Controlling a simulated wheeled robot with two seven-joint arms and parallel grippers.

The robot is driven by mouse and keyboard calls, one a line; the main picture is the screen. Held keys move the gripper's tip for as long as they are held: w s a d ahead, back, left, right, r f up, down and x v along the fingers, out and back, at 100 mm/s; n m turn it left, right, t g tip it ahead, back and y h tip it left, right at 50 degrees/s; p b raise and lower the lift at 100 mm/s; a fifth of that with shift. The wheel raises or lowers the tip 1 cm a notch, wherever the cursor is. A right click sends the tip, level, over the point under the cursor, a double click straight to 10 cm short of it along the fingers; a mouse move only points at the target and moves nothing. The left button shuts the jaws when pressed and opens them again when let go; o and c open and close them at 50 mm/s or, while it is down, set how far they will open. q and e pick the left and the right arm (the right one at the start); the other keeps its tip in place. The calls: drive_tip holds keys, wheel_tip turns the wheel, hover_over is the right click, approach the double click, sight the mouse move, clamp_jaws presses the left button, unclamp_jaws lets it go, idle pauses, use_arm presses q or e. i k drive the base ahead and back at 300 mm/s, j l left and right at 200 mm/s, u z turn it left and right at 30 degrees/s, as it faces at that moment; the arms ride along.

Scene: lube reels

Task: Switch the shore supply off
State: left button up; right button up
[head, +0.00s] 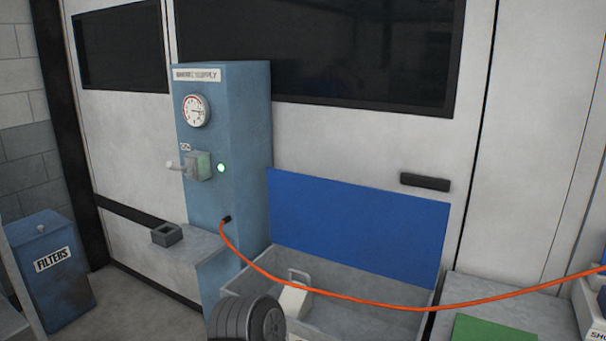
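The shore supply (247,150) is a tall blue cabinet against the white wall, with a label strip at its top. A round gauge (196,111) sits high on its front. Below it is a grey-green switch box (199,166) with a pale lever handle (177,167) sticking out to the left. A small lamp (221,168) beside the switch glows pale green-white. An orange cable (352,298) is plugged into the cabinet low on the front and runs off to the right. Neither gripper shows in the head view.
A grey ledge with a small dark square holder (167,234) stands left of the cabinet's foot. A blue filters bin (52,270) is at far left. An open grey bin with a blue lid (358,225) stands right, a dark wheel (247,320) before it. The cable crosses the front.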

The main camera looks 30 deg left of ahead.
sight(170, 165)
drive_tip(key=u, duration=1.7)
drive_tip(key=z, duration=0.75)
drive_tip(key=i+j+z, duration=0.1)
drive_tip(key=j+z, duration=0.85)
drive_tip(key=k+j+z, duration=0.1)
drive_tip(key=j+z, duration=0.35)
drive_tip(key=k+j, duration=0.1)
drive_tip(key=j, duration=0.3)
drive_tip(key=k+j+z, duration=0.1)
drive_tip(key=j, duration=0.25)
drive_tip(key=k+j, duration=0.15)
drive_tip(key=j, duration=0.2)
drive_tip(key=k+j, duration=0.1)
drive_tip(key=j, duration=0.3)
drive_tip(key=k+j+z, duration=0.1)
drive_tip(key=j, duration=0.25)
